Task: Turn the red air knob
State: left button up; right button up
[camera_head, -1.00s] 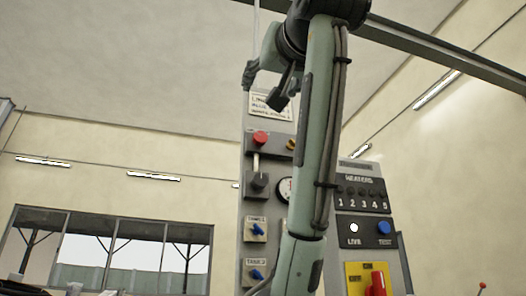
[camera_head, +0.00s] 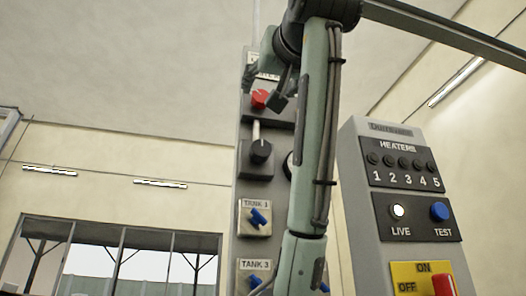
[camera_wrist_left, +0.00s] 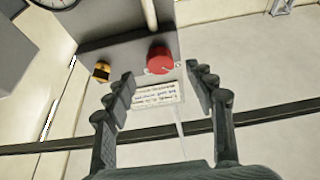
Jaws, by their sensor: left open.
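The red air knob (camera_head: 260,98) sits at the top of a tall grey panel (camera_head: 249,185) in the head view. In the left wrist view, the red knob (camera_wrist_left: 160,61) shows just beyond the fingertips, near the middle of the gap. My left gripper (camera_head: 263,89) is open and empty, with its fingers to either side of the knob in the head picture. My left gripper also shows in the wrist view (camera_wrist_left: 160,74). I cannot tell whether a finger touches the knob. My right gripper is not in view.
A black knob (camera_head: 260,151) and blue tank valves (camera_head: 259,217) sit below on the panel. A heater cabinet (camera_head: 358,165) stands right. My left arm hides part of the panel.

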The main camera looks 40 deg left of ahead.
aim_at(262, 98)
pick_arm(q)
jog(key=p+x, duration=0.1)
jog(key=x, duration=0.4)
jog(key=shift+w+a+r, duration=0.1)
jog(key=shift+w+a, duration=0.15)
jog(key=shift+w, duration=0.05)
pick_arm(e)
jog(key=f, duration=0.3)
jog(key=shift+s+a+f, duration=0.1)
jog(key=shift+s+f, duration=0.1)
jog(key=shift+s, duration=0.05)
pick_arm(q)
jog(key=c, duration=1.2)
jog(key=shift+o, duration=0.2)
